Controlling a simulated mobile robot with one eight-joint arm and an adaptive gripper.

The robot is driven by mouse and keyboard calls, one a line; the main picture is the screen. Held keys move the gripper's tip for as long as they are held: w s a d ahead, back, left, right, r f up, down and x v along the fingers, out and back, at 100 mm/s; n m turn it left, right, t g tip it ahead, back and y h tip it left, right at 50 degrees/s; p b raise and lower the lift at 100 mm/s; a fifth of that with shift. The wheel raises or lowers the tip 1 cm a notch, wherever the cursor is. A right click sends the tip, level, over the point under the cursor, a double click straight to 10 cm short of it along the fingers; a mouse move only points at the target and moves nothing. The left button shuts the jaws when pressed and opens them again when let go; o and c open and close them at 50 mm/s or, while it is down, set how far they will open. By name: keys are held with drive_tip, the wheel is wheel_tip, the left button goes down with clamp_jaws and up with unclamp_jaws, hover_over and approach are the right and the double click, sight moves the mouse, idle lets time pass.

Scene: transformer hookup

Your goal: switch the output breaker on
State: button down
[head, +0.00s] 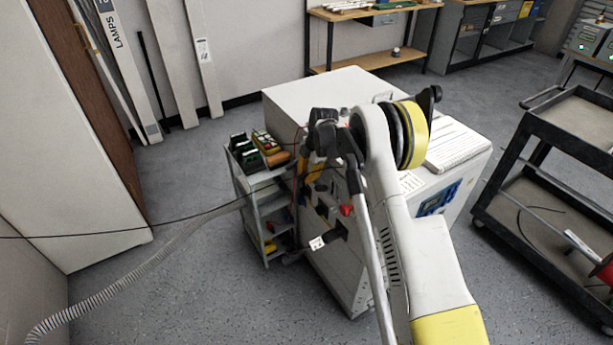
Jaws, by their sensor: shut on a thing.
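The white transformer cabinet (318,95) stands in the middle of the head view. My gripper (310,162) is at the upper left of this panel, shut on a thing. My dark wrist and pale arm cover much of the panel. What the jaws hold is too small and hidden to make out. Orange-yellow parts show beside the jaws. I cannot pick out the output breaker or tell its position.
A small grey cart (272,208) with boxes on top stands close left of the cabinet. A black cart (548,170) stands to the right. A thin dark cable and a ribbed hose (150,262) run left. Open floor lies in front.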

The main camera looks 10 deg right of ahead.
drive_tip(key=c, duration=1.3)
unclamp_jaws()
drive_tip(key=shift+r, duration=0.1)
drive_tip(key=v, duration=1.2)
